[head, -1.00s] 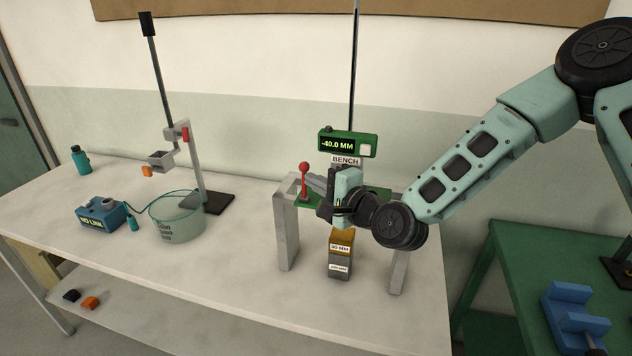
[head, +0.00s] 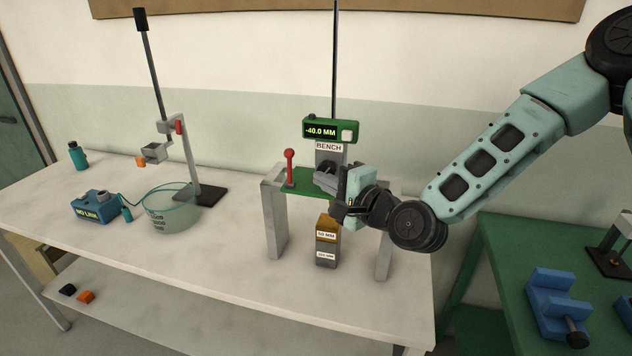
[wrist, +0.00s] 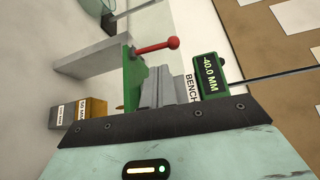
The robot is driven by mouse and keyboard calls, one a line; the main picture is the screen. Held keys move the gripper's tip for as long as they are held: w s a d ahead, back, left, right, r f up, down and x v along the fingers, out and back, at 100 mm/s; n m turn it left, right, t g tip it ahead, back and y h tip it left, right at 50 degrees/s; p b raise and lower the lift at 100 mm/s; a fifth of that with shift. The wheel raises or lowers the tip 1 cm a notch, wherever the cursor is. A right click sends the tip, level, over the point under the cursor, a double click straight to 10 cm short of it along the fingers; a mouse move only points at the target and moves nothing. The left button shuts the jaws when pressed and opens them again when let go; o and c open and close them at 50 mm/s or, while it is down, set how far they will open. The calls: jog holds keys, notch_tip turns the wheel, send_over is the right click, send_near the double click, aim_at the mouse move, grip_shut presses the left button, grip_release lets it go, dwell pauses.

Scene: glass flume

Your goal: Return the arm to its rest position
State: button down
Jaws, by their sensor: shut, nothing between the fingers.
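My arm reaches in from the right in the head view, bent at its dark joints. My gripper (head: 340,211) is shut and empty. In that view it hangs in front of the right part of the green-topped stand (head: 273,222), to the right of the red-knobbed lever (head: 289,168). In the wrist view my gripper's pale body fills the bottom edge, and its fingertips cannot be made out. Beyond it there are the red lever (wrist: 160,46) and the green readout (wrist: 209,84) showing -40.0 MM.
Stacked gauge blocks (head: 326,242) stand under the stand. A glass beaker (head: 168,218), a blue NO LINK box (head: 95,207) and a clamp post (head: 190,160) are on the left of the white bench (head: 110,265). A green table (head: 495,270) with a blue vise (head: 558,305) is at right.

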jog(key=b+v, duration=0.2)
jog(key=v, duration=0.4)
jog(key=s+a+f+n+g+h+b, duration=0.1)
jog(key=s+a+f+n+g+h, duration=0.25)
jog(key=s+f+n+g, duration=0.7)
jog(key=s+d+r+n+g+h+b, duration=0.1)
jog(key=s+d+r+n+h, duration=0.1)
jog(key=s, duration=0.6)
jog(key=s+d+r+n+g+h+b, duration=0.1)
jog(key=s+d+r+n+g+h, duration=0.1)
jog(key=s+d+n+h, duration=0.2)
jog(key=s+d+n, duration=0.2)
jog(key=s+n, duration=0.1)
jog(key=s, duration=0.1)
jog(key=shift+s, duration=0.4)
